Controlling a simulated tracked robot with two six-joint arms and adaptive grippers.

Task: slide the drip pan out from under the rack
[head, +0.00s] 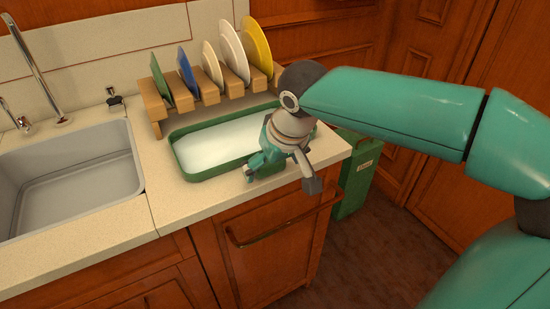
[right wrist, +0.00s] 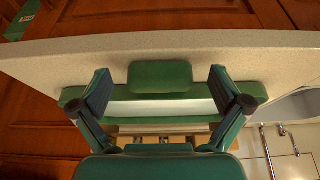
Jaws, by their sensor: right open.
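The green drip pan (head: 213,174), pale inside, lies on the counter along the front of the wooden plate rack (head: 156,130). I cannot tell how far its back side reaches under the rack. My right gripper (head: 282,176) is over the pan's front right part, and the arm hides that end. In the right wrist view the open fingers (right wrist: 160,82) stand on either side of the pan's green front tab (right wrist: 160,77), with a gap on each side. The pan's rim (right wrist: 72,94) runs behind the fingers. My left gripper is not in view.
Several plates stand in the rack, including a yellow one (head: 258,47) and a blue one (head: 186,70). A sink (head: 75,185) with a faucet (head: 35,65) is on the left. A green bin (head: 358,185) stands beyond the counter's right end. The counter front has a bar handle (head: 285,230).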

